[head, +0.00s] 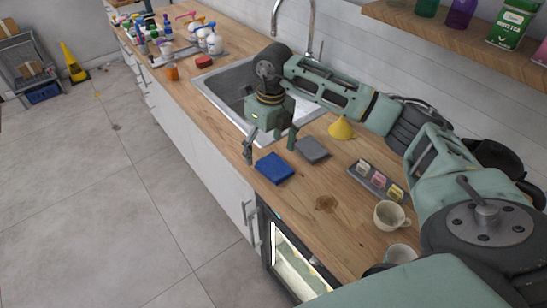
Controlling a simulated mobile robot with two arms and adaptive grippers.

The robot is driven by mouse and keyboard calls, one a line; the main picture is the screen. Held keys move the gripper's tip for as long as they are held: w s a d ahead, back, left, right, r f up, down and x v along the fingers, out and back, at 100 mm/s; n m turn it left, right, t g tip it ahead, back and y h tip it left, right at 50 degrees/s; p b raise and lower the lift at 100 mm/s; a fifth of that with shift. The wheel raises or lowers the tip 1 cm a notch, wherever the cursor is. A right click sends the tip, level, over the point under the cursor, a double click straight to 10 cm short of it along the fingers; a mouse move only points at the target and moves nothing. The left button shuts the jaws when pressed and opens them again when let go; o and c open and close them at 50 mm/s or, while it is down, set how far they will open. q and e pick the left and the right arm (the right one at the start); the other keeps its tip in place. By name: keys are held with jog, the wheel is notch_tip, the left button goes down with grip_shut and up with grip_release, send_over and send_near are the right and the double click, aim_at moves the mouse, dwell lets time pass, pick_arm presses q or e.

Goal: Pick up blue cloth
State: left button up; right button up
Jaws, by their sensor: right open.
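The blue cloth (274,168) lies folded flat on the wooden counter, near its front edge. A grey folded cloth (312,150) lies just behind and to the right of it. My right gripper (270,150) points down just beyond the blue cloth, with one finger on the left near the counter edge and the other on the right near the grey cloth. It is open and holds nothing. I cannot tell its exact height above the counter. My left gripper is not in view.
The sink (226,88) is behind my right gripper. A yellow funnel (341,129), a tray with small blocks (360,184) and a mug (390,215) stand to the right. Several spray bottles (214,42) and a red sponge (203,61) are at the far end. A shelf (450,35) overhangs the right.

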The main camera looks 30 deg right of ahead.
aim_at(274, 165)
jog(key=shift+d+r+h, duration=0.2)
jog(key=shift+d, duration=0.3)
jog(key=shift+d+r+h, duration=0.15)
jog(key=shift+d+h, duration=0.05)
jog(key=shift+d, duration=0.25)
jog(key=shift+s+d+f+p, duration=0.15)
jog(key=shift+f+p, duration=0.25)
jog(key=shift+f, duration=0.3)
jog(key=f+p, duration=0.2)
jog(key=f, duration=0.1)
jog(key=shift+s, duration=0.2)
notch_tip(274, 165, down, 2)
jog(key=shift+w+f+p, duration=0.1)
jog(key=shift+f+p, duration=0.05)
jog(key=shift+p, duration=0.2)
jog(key=shift+f, duration=0.35)
jog(key=c, duration=0.5)
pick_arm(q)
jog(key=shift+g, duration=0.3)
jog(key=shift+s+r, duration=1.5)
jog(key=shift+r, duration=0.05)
pick_arm(e)
jog(key=c, duration=0.3)
